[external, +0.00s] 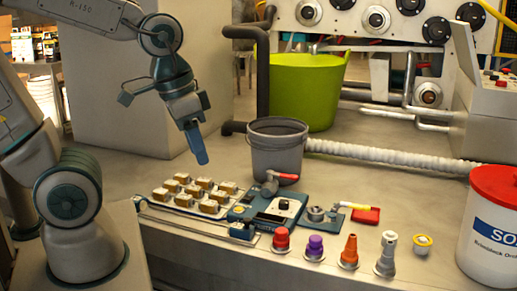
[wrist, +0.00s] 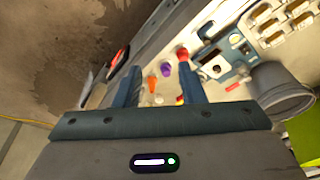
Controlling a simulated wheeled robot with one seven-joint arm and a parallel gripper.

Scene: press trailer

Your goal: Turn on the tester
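The tester seems to be the blue panel (external: 268,219) on the bench, with a white plate and black knob (external: 284,206) on it. A red-handled valve stands at its back edge. In the wrist view the tester (wrist: 213,64) lies to the right of my right finger. I cannot tell the knob's setting or any lit sign. My gripper (external: 201,160) hangs above the bench, up and left of the tester, touching nothing. In the wrist view my gripper (wrist: 160,69) has its two blue fingers wide apart with nothing held between them.
A tray of several small boxes (external: 197,193) lies left of the tester. A grey bucket (external: 277,155) stands behind it. Red (external: 281,238), purple (external: 315,245) and orange (external: 349,250) plugs line the front edge. A red-lidded white drum (external: 490,235) stands at right.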

